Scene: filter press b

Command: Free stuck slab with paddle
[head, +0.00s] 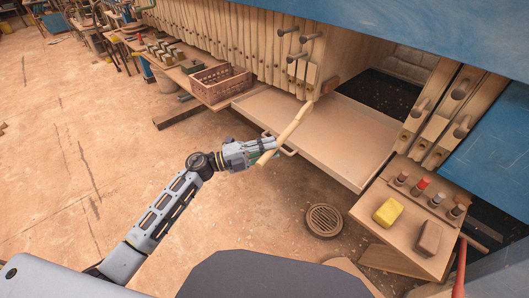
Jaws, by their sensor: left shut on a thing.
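My left gripper (270,151) is shut on the pale wooden paddle (293,129). The paddle slants up and to the right from the grip, with its far end close to the lower end of the press plates (235,45); I cannot tell whether it touches them. The plates are tall, cream-coloured and packed side by side, with an open gap to their right and more plates (437,125) beyond it. I cannot make out a stuck slab for certain. My right gripper is out of view.
A bare pale tray shelf (320,138) lies under the press gap. A brown crate (221,83) stands at its left. A side table (407,220) at the right holds a yellow sponge (388,212), a brown block (429,238) and small bottles. A round drain (324,220) is in the clear floor.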

